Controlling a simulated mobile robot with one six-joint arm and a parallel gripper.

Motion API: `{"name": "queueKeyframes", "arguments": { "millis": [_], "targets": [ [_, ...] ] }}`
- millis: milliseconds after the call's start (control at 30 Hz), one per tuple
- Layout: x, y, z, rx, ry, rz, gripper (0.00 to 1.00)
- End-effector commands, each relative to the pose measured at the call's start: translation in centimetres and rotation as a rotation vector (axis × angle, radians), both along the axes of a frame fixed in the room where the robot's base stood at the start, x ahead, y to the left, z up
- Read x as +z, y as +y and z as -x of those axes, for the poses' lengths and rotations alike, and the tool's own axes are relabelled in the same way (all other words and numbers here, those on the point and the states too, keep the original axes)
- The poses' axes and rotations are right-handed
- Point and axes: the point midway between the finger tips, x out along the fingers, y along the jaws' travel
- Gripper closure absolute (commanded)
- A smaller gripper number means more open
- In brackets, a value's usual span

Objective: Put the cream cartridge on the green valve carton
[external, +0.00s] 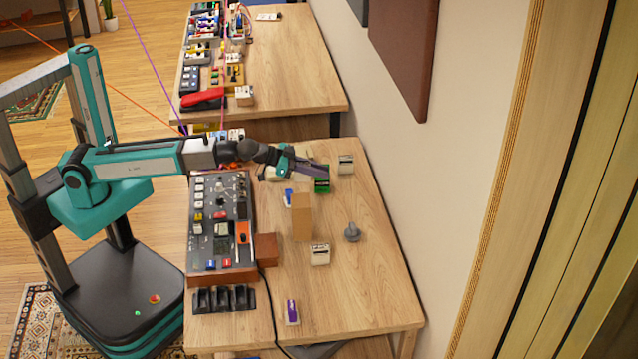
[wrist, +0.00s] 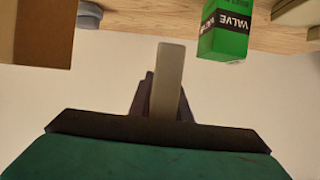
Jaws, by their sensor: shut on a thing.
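My gripper (external: 309,168) is stretched out over the far part of the near table. In the wrist view its dark jaws are shut on a pale, narrow bar, which I take as the cream cartridge (wrist: 167,80). In the external view I cannot make out the cartridge at the jaws. The green valve carton (external: 322,186) stands on the table close to the gripper, partly covered by it. In the wrist view the carton (wrist: 225,32) shows its "VALVE" label at the upper right, apart from the held cartridge.
A tan box (external: 302,217) stands beside the carton. A blue-and-white piece (external: 288,197), pale boxes (external: 345,164) (external: 320,253), a grey round object (external: 352,232) and a purple-and-white piece (external: 292,312) are spread around. A large control panel (external: 222,225) fills the left side. The right side is mostly clear.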

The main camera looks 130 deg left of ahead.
Motion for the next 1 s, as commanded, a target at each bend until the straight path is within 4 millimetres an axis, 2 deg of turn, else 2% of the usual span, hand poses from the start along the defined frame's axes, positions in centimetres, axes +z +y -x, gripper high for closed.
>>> {"name": "queueKeyframes", "arguments": {
  "millis": [33, 400, 600, 800, 1000],
  "targets": [
    [0.1, -0.3, 1.2, 0.003, -0.001, -0.001, 1.00],
    [1.6, -1.2, 7.8, 0.029, -0.002, -0.002, 1.00],
    [2.7, -0.6, 11.1, 0.064, -0.002, -0.002, 1.00],
    [3.5, 0.8, 12.4, 0.090, -0.001, -0.002, 1.00],
    [3.5, 1.0, 12.6, 0.094, 0.000, -0.001, 1.00]
  ]
}}
